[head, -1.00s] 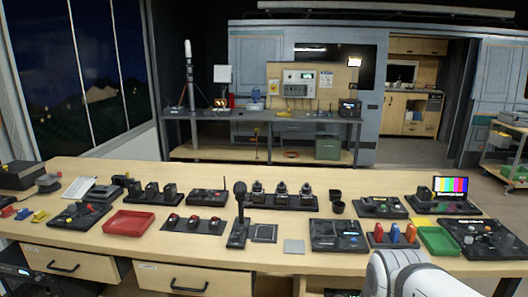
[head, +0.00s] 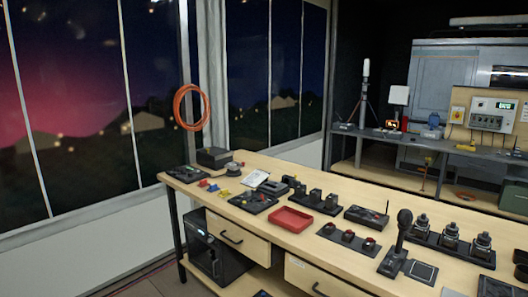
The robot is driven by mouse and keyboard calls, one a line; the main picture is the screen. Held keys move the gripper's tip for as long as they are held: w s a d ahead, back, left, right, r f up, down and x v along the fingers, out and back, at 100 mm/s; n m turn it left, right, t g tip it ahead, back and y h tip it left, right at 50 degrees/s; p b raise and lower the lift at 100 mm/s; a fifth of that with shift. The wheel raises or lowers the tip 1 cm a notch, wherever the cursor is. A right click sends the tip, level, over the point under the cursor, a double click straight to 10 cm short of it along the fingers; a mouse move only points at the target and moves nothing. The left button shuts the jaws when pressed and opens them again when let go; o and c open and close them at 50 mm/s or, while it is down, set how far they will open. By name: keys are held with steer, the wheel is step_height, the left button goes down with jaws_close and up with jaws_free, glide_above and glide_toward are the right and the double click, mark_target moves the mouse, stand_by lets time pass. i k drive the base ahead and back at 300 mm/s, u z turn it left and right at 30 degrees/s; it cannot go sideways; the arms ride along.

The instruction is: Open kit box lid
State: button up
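I cannot tell for certain which thing is the kit box. A dark flat-topped box (head: 214,157) stands at the far left end of the long wooden table (head: 262,217); its top looks shut. A green box (head: 514,202) sits on the lower shelf of the back bench, partly cut off by the right picture edge. Its lid is too small to make out. My gripper is not in view.
The table holds a red tray (head: 291,219), a black microphone stand (head: 398,247) and several black control panels. Drawers (head: 236,238) face the front. An orange cable coil (head: 191,107) hangs by the window. Floor shows at the lower left.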

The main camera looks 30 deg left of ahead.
mark_target(213, 151)
steer(key=u, duration=1.85)
steer(key=i, duration=0.95)
steer(key=u, duration=0.6)
steer(key=i, duration=3.05)
steer(key=z, duration=1.3)
steer(key=i, duration=0.85)
steer(key=z, duration=0.4)
steer(key=k, duration=0.85)
steer(key=z, duration=0.2)
